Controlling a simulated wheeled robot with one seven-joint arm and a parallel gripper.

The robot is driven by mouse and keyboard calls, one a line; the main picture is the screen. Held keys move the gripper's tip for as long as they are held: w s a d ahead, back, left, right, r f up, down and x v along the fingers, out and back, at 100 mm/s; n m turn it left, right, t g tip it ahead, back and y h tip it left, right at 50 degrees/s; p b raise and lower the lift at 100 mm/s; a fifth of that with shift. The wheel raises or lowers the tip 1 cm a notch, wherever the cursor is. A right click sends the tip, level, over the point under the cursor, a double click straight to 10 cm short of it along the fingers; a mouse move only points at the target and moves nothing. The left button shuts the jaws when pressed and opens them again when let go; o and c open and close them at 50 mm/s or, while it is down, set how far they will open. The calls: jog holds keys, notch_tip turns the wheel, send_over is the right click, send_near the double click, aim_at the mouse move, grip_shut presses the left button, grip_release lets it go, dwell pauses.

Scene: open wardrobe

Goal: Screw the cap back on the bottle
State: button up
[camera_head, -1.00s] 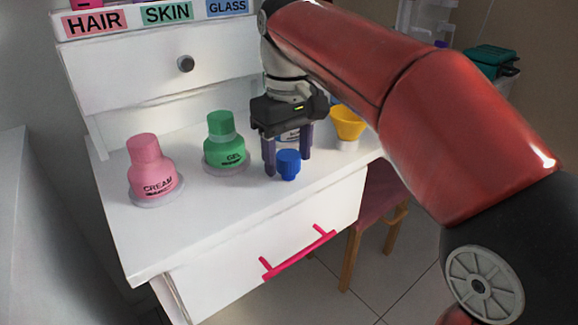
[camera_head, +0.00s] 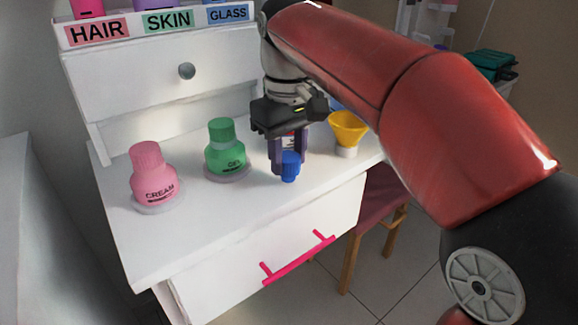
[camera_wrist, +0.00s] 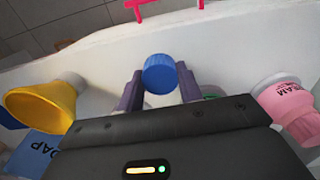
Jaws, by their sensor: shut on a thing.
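In the wrist view the cap (camera_wrist: 160,74) shows between the two purple-grey fingers. My gripper points down and is shut on the cap.
A green GEL bottle (camera_head: 226,155) and a pink CREAM bottle (camera_head: 153,180) stand to the left. A yellow funnel (camera_head: 347,128) stands to the right. A blue SOAP item (camera_wrist: 36,150) shows in the wrist view. The front left of the table (camera_head: 150,250) is clear.

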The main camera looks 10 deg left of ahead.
aim_at(288, 156)
jog(key=shift+r+p, duration=1.95)
jog(key=shift+r, duration=0.1)
jog(key=shift+r, duration=2.4)
